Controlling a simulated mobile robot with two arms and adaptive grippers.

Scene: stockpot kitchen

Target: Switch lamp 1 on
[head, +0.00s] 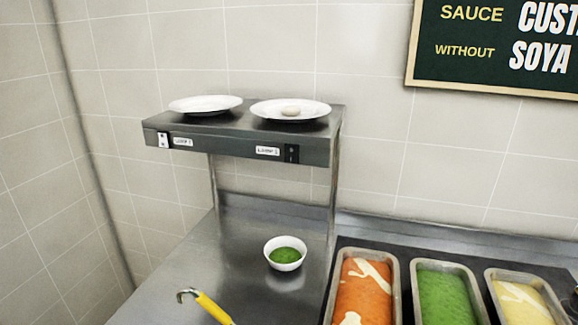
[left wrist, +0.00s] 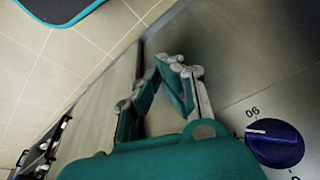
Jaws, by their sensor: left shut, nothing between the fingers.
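A grey metal heat-lamp shelf (head: 240,142) stands over the steel counter in the head view. Its front edge carries a white switch (head: 163,140) at the left end, beside a small label (head: 183,142), and a black switch (head: 291,153) toward the right, beside another label (head: 267,151). The label text is too small to read surely, and I cannot tell either switch's position. My left gripper (left wrist: 178,68) is shut and empty in the left wrist view, near a blue dial (left wrist: 274,143) on a steel front. Neither gripper shows in the head view.
Two white plates (head: 205,104) sit on the shelf; the right one (head: 290,110) holds a pale round item. Below are a bowl of green sauce (head: 286,254) and a yellow-handled tool (head: 211,307). Sauce trays (head: 445,293) line the right. The left wrist view shows tiled floor (left wrist: 85,45).

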